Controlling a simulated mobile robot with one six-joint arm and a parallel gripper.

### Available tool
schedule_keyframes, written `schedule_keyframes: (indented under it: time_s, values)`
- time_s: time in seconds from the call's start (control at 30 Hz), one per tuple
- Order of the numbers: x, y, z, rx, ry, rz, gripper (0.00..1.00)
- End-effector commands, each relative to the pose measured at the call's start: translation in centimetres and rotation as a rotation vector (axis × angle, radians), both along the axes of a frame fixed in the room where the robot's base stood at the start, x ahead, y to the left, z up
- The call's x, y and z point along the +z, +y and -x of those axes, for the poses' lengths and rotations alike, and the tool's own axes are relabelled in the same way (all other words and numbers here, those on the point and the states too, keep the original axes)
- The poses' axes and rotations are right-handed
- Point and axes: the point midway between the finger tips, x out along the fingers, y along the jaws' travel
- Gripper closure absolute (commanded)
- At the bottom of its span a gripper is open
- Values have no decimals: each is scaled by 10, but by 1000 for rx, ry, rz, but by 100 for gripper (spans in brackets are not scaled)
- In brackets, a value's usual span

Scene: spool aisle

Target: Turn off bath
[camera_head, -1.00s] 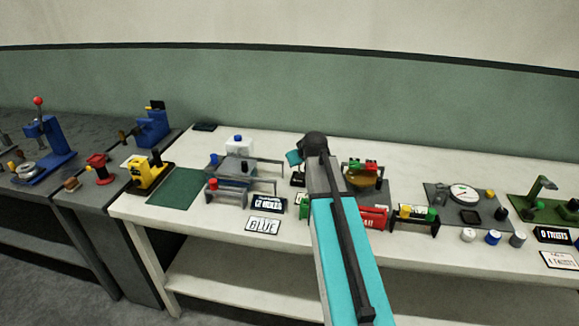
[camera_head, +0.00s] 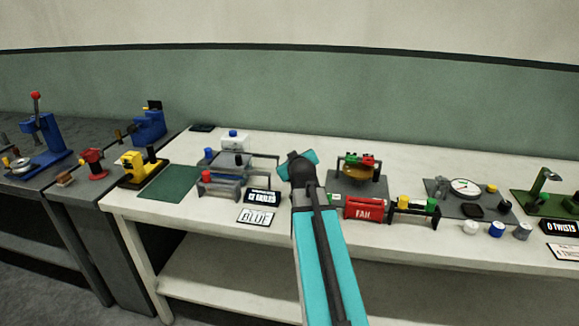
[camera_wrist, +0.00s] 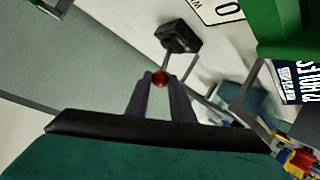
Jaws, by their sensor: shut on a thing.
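In the wrist view my gripper (camera_wrist: 160,82) has its two dark fingers closed on a small red ball (camera_wrist: 159,79), with a black block on thin rods (camera_wrist: 180,37) just beyond. In the head view my teal and grey arm hides the fingertips and the red ball. Left of the arm stand a grey box-like unit (camera_head: 226,160) and a white box (camera_head: 236,144) with a blue knob (camera_head: 233,133). I cannot tell for certain which of these is the bath, nor its on or off state.
A BLUE card (camera_head: 257,217) and a black sign (camera_head: 264,197) lie at the table's front. A green mat (camera_head: 170,183) is clear at left.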

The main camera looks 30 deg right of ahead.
Motion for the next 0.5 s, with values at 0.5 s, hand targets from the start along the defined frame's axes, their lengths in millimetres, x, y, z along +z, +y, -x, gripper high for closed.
schedule_keyframes:
  time_s: [0.5]
  values:
    - [-1, -7, 4, -10, -23, 13, 100]
